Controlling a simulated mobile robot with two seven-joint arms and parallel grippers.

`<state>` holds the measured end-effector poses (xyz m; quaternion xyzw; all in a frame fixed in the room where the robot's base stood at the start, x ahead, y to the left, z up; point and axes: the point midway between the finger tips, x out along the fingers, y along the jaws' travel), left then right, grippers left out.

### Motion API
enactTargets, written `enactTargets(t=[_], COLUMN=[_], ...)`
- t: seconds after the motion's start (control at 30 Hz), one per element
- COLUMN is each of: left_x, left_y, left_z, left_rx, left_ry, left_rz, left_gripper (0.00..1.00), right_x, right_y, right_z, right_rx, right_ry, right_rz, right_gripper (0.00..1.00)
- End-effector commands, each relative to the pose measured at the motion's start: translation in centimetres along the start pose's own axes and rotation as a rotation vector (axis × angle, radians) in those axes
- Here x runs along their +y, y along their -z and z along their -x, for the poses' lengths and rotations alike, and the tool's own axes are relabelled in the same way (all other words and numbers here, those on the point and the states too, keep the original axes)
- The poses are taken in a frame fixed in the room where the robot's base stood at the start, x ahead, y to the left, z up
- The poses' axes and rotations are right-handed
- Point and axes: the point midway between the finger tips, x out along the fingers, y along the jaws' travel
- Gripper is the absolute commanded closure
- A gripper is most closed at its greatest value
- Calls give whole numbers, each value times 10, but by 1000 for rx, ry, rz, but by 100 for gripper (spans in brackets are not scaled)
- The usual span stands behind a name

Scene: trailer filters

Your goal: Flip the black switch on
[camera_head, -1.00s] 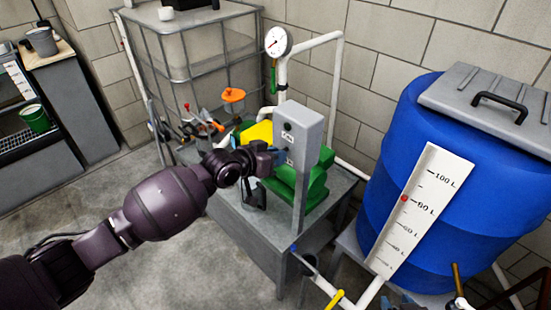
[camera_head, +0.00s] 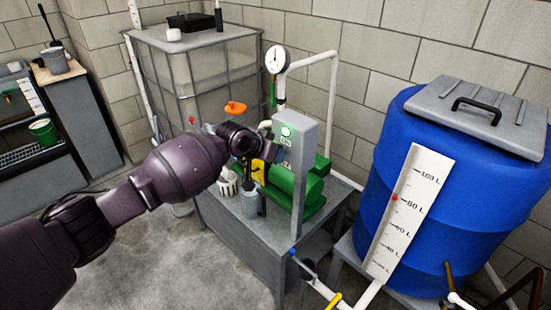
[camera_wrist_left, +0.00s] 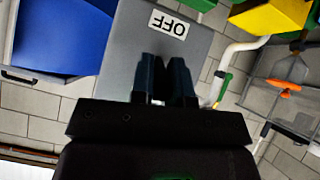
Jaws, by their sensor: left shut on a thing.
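The grey switch box (camera_head: 292,150) stands on a post at the front of the pump table. A round green light (camera_head: 286,131) glows on its face, with a small label below it. My left gripper (camera_head: 270,145) is at the left side of the box face. In the left wrist view its two dark fingers (camera_wrist_left: 165,80) are close together against the grey box (camera_wrist_left: 120,50), beside an upside-down OFF label (camera_wrist_left: 169,24). The black switch itself is hidden by the fingers, which are shut on it. My right gripper is not in view.
A green pump (camera_head: 295,187) sits on the grey table (camera_head: 240,225) behind the post. A pressure gauge (camera_head: 276,60) on white pipe stands above it. A blue barrel (camera_head: 395,150) with a level scale is at right, and a caged tank (camera_head: 225,75) behind.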

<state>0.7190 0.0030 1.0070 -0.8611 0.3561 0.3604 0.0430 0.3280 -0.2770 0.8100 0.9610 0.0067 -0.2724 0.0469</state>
Motion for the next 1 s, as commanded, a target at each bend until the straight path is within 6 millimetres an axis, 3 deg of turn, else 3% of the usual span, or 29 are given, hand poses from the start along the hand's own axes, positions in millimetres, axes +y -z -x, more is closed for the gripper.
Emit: enactTargets(t=[0.33, 0.37, 0.53, 0.83, 1.0], left_x=[0, 0, 0, 0, 0], left_y=[-2, -2, -1, 0, 0], left_z=[-1, -1, -1, 1, 14], left_rx=[-7, -7, -5, -3, -2], left_ry=[0, 0, 0, 0, 0], left_rz=[1, 1, 0, 0, -2], left_gripper=[100, 83, 59, 59, 59], right_x=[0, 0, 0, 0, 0], right_y=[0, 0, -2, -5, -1], right_z=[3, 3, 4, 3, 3], right_rx=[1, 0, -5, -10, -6], right_ry=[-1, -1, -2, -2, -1], right_rz=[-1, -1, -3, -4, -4], right_gripper=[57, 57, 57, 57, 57])
